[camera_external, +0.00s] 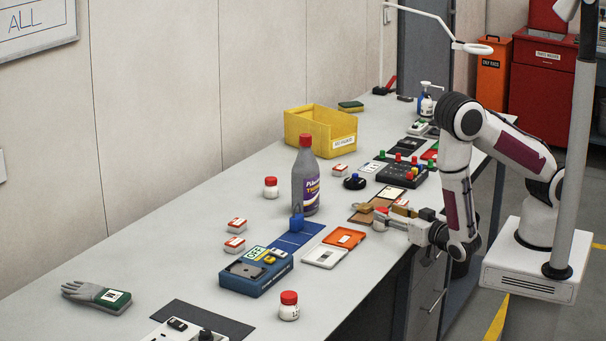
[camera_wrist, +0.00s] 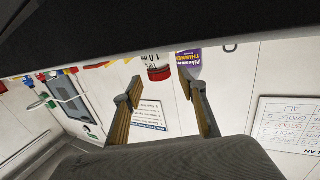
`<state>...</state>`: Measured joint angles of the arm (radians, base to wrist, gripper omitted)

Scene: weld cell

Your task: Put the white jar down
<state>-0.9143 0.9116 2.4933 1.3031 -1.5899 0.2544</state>
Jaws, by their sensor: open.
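A white jar with a red lid (camera_external: 381,212) stands at the near edge of the bench, partly hidden by my gripper (camera_external: 375,214). In the wrist view, which is upside down, the jar (camera_wrist: 155,60) shows between and just past the fingertips of my gripper (camera_wrist: 158,82). The fingers are spread apart with a gap on each side of the jar. The jar looks upright on the bench; its base is hard to see.
Two similar red-lidded jars stand at the middle (camera_external: 271,188) and front (camera_external: 289,306) of the bench. A thinner bottle (camera_external: 305,180) is left of my gripper. An orange tray (camera_external: 344,239) and a blue box (camera_external: 255,273) lie nearby. A yellow bin (camera_external: 306,130) stands behind.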

